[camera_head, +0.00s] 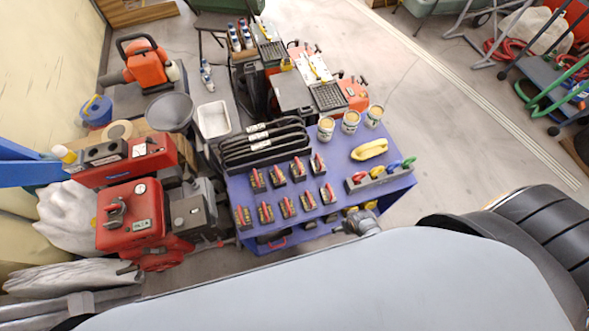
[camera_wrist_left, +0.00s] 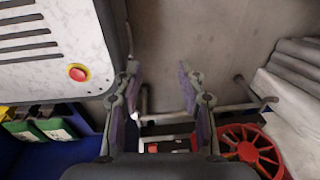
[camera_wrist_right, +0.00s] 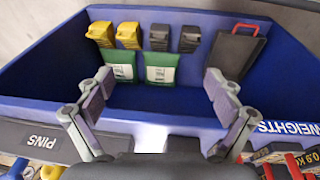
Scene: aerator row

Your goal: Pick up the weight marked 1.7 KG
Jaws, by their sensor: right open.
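Several dark weights with red handles stand in two rows on the blue cart top (camera_head: 330,222) in the head view. Their marks are too small to read there, so I cannot tell which one is 1.7 KG. In the right wrist view a weight marked 0.9 KG (camera_wrist_right: 312,158) shows at the lower right corner, partly cut off. My right gripper (camera_wrist_right: 158,86) is open and empty, over the cart's edge beside the lower blue shelf. In the head view it seems to be the grey shape (camera_head: 359,222) at the cart's front edge. My left gripper (camera_wrist_left: 158,74) is open and empty, away from the weights.
The shelf (camera_wrist_right: 50,75) holds yellow and black blocks, green packets (camera_wrist_right: 160,70) and a black case (camera_wrist_right: 236,50). Black racks (camera_head: 262,150), cans (camera_head: 350,121), a yellow object (camera_head: 369,149) and coloured knobs (camera_head: 388,170) surround the weights. A red machine (camera_head: 130,215) stands left.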

